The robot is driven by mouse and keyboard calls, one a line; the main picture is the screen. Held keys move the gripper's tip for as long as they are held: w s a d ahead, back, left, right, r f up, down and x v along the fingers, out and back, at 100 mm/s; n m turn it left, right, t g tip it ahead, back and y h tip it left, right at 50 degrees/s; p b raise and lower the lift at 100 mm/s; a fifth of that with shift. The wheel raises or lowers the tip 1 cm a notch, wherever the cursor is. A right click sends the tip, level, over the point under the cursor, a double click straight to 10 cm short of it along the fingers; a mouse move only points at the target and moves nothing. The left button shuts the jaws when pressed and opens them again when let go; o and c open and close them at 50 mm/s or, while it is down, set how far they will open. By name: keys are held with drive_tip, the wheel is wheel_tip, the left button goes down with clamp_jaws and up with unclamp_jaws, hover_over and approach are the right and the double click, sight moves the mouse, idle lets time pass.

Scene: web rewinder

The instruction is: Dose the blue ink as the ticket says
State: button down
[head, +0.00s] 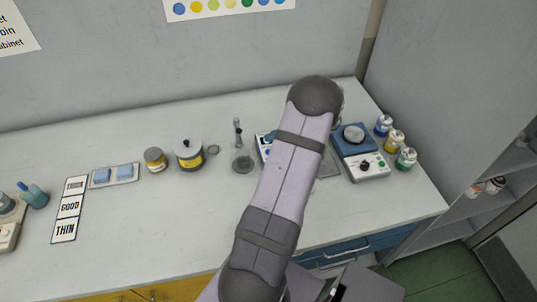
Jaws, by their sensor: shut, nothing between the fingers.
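A small bottle with a blue label (384,125), which looks like the blue ink, stands at the right of the worktop (120,265). A yellow-labelled bottle (396,141) and a green-labelled bottle (405,158) stand in front of it. I cannot make out a ticket. My arm crosses the middle of the head view, and my gripper does not show. A blue item (264,147) is partly hidden behind the arm.
A THICK/GOOD/THIN card (68,208) lies farther left. The front left worktop is clear. An open shelf (490,200) stands right.

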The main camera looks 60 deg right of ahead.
drive_tip(key=shift+f+b, duration=1.3)
drive_tip(key=shift+f, duration=0.55)
drive_tip(key=shift+f+b, duration=0.8)
drive_tip(key=shift+b, duration=0.1)
idle(1.3)
drive_tip(key=shift+r, duration=0.2)
drive_tip(key=shift+r+p, duration=0.5)
drive_tip(key=shift+r, duration=0.15)
drive_tip(key=shift+r, duration=0.1)
wheel_tip(320, 180, up, 5)
drive_tip(key=p, duration=0.3)
idle(0.5)
idle(0.7)
